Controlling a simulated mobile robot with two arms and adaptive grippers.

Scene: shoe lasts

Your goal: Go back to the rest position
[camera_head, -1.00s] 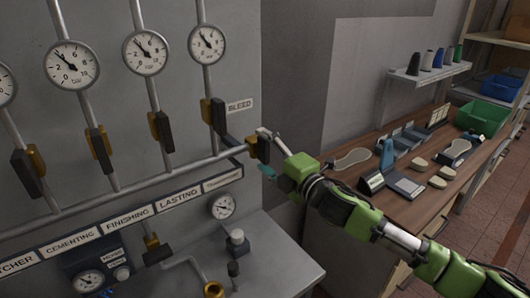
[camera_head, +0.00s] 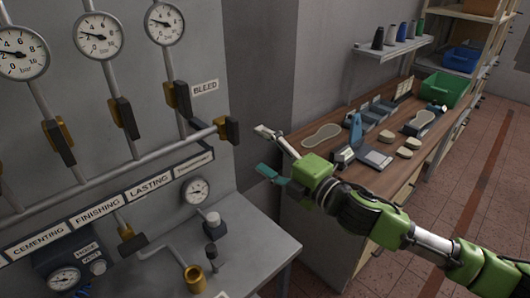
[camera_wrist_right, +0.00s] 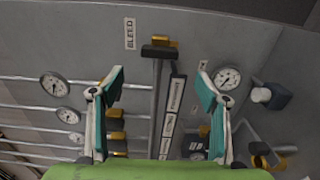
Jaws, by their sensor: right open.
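My right gripper (camera_head: 266,152) is in the middle of the head view, open and empty, its two fingers spread apart. It is just right of the bleed valve (camera_head: 230,130), a dark handle on a brass body at the end of the long pipe, with a visible gap between them. In the right wrist view, the open fingers (camera_wrist_right: 160,85) face the grey panel, and the bleed valve (camera_wrist_right: 160,52) shows beyond them, near the BLEED label (camera_wrist_right: 130,33). My left gripper is not in view.
The panel carries several gauges (camera_head: 98,36) and brass valves with dark handles (camera_head: 124,117). A grey ledge (camera_head: 255,240) juts out below. Right of it stands a wooden workbench (camera_head: 395,177) with insoles, small devices and a green bin (camera_head: 445,88). Tiled floor (camera_head: 480,195) is open at the right.

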